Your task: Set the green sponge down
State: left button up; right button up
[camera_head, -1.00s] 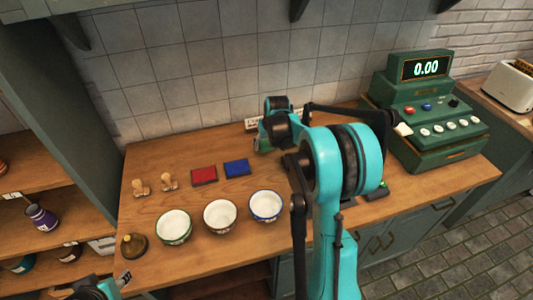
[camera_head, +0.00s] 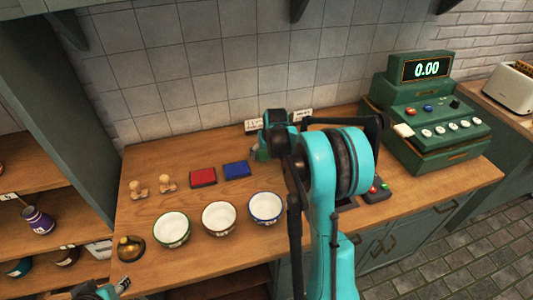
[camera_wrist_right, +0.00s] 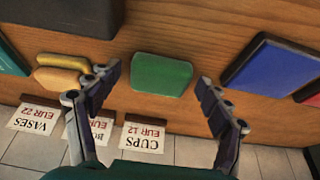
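The green sponge (camera_wrist_right: 161,74) lies on the wooden counter in the right wrist view, between the spread fingers of my right gripper (camera_wrist_right: 158,78). The fingers are open, with a gap on each side of the sponge. In the head view my right arm largely hides the right gripper (camera_head: 268,143) near the back of the counter, and I cannot clearly make out the sponge there. My left gripper (camera_head: 112,287) shows only partly at the bottom left edge, and its opening cannot be told.
A blue pad (camera_head: 236,170) and a red pad (camera_head: 203,177) lie left of the right gripper. Three bowls (camera_head: 219,217) stand in front. An orange-yellow item (camera_wrist_right: 58,76) and price cards (camera_wrist_right: 143,137) are near the sponge. A green cash register (camera_head: 424,115) stands right.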

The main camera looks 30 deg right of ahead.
jog(key=shift+r, duration=0.1)
jog(key=shift+r, duration=0.25)
jog(key=p+v, duration=0.4)
jog(key=v, duration=0.8)
jog(key=s+a+r+n+t, duration=0.1)
jog(key=s+a+r, duration=0.4)
jog(key=s+a, duration=0.65)
jog(key=s+a+f+n+t+y, duration=0.1)
jog(key=s+a+f+t, duration=0.1)
jog(key=s+a, duration=0.6)
jog(key=s+f, duration=0.1)
jog(key=s, duration=0.3)
jog(key=shift+a+f+n, duration=0.25)
jog(key=shift+a+n, duration=0.05)
jog(key=shift+a, duration=0.1)
